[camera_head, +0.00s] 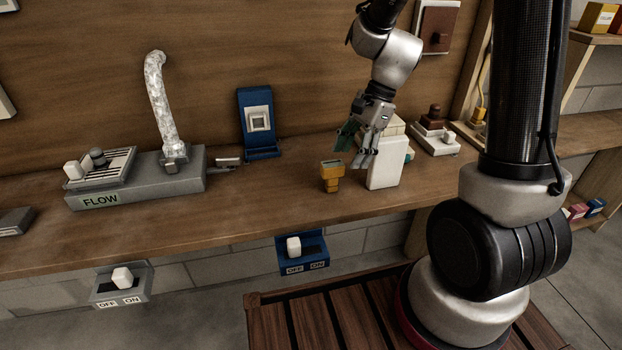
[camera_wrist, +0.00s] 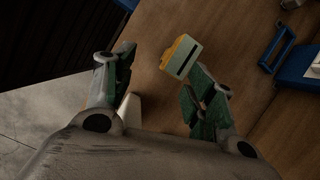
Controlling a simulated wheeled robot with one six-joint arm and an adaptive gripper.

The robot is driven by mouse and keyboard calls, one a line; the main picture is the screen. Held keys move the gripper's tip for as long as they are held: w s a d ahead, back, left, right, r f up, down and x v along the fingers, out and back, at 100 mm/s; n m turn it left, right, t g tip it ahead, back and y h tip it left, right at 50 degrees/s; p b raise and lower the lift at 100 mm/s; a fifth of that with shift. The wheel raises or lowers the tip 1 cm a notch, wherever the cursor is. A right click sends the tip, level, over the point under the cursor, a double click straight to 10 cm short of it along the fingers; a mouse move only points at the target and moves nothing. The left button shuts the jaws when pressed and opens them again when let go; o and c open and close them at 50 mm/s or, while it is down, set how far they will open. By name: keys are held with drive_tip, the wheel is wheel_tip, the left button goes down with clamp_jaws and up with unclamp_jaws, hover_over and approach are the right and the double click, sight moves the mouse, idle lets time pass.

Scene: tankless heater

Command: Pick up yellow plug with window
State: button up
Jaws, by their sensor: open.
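The yellow plug (camera_head: 331,177) stands upright on the wooden counter, left of the white box. It has a wider top and a narrower stepped lower part. In the wrist view the plug (camera_wrist: 181,56) shows a pale top with a dark slot, which may be its window. My gripper (camera_head: 358,141) is above the counter, just right of and above the plug, in front of the white box. In the wrist view my gripper (camera_wrist: 163,80) has its green-padded fingers apart, with nothing between them. The plug lies beyond the tips, nearer the right finger.
A white box (camera_head: 384,172) stands close right of the plug. A blue stand (camera_head: 259,125) is at the back left, and a grey FLOW unit (camera_head: 137,187) with a pipe is farther left. The counter (camera_head: 262,205) is bare left of the plug.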

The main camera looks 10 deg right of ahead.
sight(336, 163)
drive_tip(key=shift+w+a+r+m, duration=0.25)
drive_tip(key=shift+w+a+m, duration=0.3)
drive_tip(key=shift+m, duration=0.25)
drive_tip(key=shift+w+m+t, duration=0.1)
drive_tip(key=shift+m+t, duration=0.2)
drive_tip(key=shift+m, duration=0.5)
drive_tip(key=x, duration=0.7)
drive_tip(key=shift+w+a+f, duration=0.25)
drive_tip(key=shift+w+f, duration=0.05)
drive_tip(key=shift+w, duration=0.05)
clamp_jaws()
